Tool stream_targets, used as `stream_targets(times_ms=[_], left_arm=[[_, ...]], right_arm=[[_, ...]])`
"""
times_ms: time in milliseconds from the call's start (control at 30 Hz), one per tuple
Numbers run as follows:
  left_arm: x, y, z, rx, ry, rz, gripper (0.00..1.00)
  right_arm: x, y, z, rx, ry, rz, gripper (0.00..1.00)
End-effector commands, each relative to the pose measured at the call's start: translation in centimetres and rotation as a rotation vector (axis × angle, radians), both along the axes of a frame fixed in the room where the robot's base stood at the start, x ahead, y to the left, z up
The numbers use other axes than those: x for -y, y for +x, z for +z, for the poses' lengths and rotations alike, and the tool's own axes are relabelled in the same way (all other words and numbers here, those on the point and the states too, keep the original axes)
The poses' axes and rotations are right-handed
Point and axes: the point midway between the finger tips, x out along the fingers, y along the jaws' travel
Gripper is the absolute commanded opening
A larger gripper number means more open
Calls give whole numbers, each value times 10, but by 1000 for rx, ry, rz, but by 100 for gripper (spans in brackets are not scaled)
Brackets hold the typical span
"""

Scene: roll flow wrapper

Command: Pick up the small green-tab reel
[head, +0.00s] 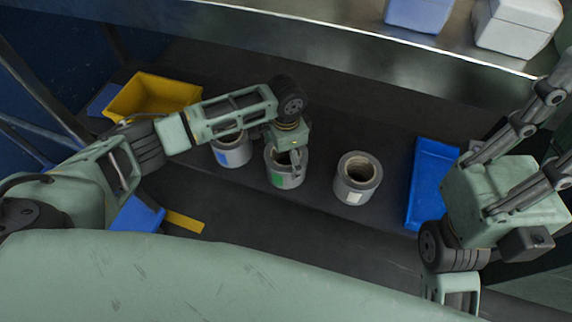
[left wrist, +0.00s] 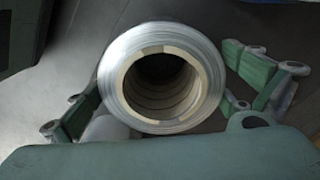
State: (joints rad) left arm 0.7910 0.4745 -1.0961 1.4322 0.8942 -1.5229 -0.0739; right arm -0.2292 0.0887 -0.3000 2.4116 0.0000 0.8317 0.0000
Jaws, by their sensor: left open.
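The small green-tab reel (head: 288,181), a grey ring-shaped roll with a green label on its front, stands upright on the dark shelf. My left gripper (head: 294,158) is open directly over it, with a finger overlapping its top in the head view. In the left wrist view the reel (left wrist: 213,88) shows its pale core and hollow centre, between the spread left fingers (left wrist: 164,98). I cannot tell whether the fingers touch it. My right gripper (head: 556,118) is at the right edge, away from the reels, fingers apart and holding nothing visible.
A blue-tab reel (head: 232,152) stands close on the left, partly behind my arm. A white-tab reel (head: 354,187) stands to the right. A yellow bin (head: 150,100), a blue tray (head: 432,180) and a yellow strip (head: 184,222) lie around. Boxes (head: 420,14) sit on the ledge above.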

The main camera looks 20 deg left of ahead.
Motion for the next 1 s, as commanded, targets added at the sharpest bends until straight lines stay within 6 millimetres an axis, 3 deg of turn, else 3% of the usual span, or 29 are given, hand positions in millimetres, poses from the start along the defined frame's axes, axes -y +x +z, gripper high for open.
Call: stream_targets(times_ms=[200, 833, 1000], left_arm=[[0, 0, 0, 0, 0, 0, 99], [0, 0, 0, -1, 0, 0, 44], [1, 1, 1, 1, -2, -1, 42]], right_arm=[[0, 0, 1, 1, 0, 0, 0], [0, 0, 1, 1, 0, 0, 0], [0, 0, 1, 1, 0, 1, 0]])
